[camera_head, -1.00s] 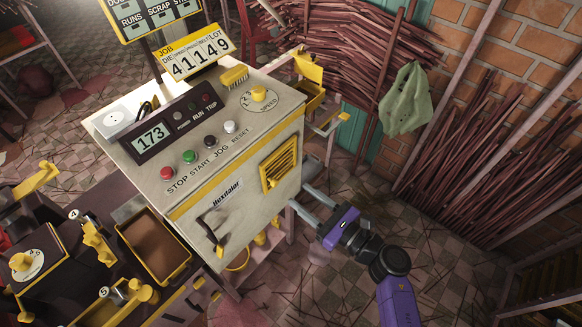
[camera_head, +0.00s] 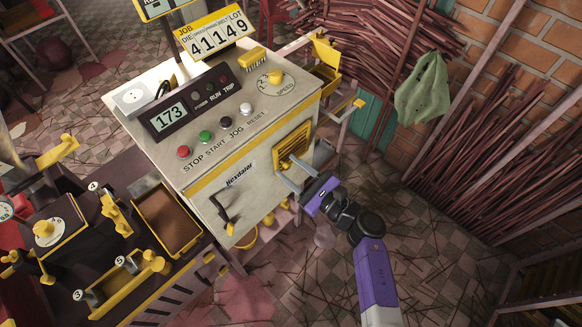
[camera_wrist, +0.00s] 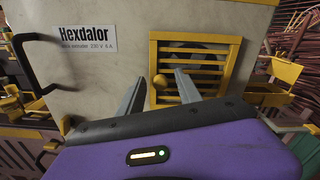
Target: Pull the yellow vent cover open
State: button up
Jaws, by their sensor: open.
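The yellow vent cover (camera_head: 294,146) is a slatted panel on the front face of the pale control cabinet (camera_head: 200,190). It looks closed, with a dark round shape behind its slats. In the wrist view the vent cover (camera_wrist: 202,72) is right of centre, with a round yellow knob (camera_wrist: 159,81) at its left edge. My gripper (camera_head: 288,168) is in front of the cover, its two grey fingers apart. In the wrist view my gripper (camera_wrist: 160,84) has one finger on each side of the knob, with nothing clamped. I cannot tell whether the fingertips touch the cover.
A black handle (camera_head: 226,208) sticks out of the cabinet left of the vent. A yellow bin (camera_head: 324,72) stands on a side stand to the right. Bundled sticks (camera_head: 480,150) lean along the brick wall. The floor in front is mostly open.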

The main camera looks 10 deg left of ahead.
grip_shut()
dwell(1.4)
